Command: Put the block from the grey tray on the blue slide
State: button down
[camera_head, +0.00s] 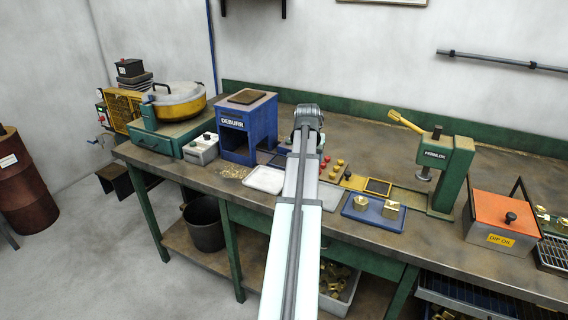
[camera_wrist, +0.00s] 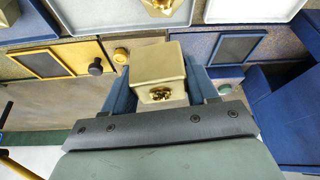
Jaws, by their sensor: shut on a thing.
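My gripper (camera_wrist: 160,82) is shut on a brass-coloured block (camera_wrist: 158,62), seen in the wrist view between its two blue fingers. The block has a gold-rimmed hole in the face towards the camera. It appears held above the bench. In the head view my arm hides the gripper and held block. A pale grey-white tray (camera_head: 264,179) is empty where visible; it also shows in the wrist view (camera_wrist: 255,10). A blue part (camera_wrist: 258,84) lies right of the block, beside the blue machine; I cannot tell for certain that it is the slide.
The blue DEBURR machine (camera_head: 246,128) stands left of my arm. A blue tray (camera_head: 368,221) holds two brass blocks. The green press (camera_head: 448,170) and orange-lidded oil box (camera_head: 503,212) stand to the right. Small red and yellow knobs (camera_head: 337,168) sit behind the trays.

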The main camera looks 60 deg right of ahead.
jog(key=w+d+n, duration=0.2)
jog(key=w+d, duration=0.5)
jog(key=w, duration=0.1)
jog(key=r+n+t+y, duration=0.25)
jog(key=n+y, duration=0.55)
jog(key=n, duration=1.5)
send_over(278, 162)
jog(key=d, duration=0.1)
jog(key=shift+s+d+f, duration=0.1)
jog(key=shift+s+f, duration=0.05)
jog(key=shift+f, duration=1.6)
jog(key=shift+s+a+f, duration=0.1)
jog(key=shift+s+f, duration=0.05)
jog(key=shift+f, duration=1.6)
jog(key=shift+s+d+f, duration=0.1)
jog(key=shift+s+f, duration=0.05)
jog(key=shift+f, duration=1.6)
jog(key=shift+f, duration=0.15)
jog(key=shift+c, duration=1.6)
grip_release()
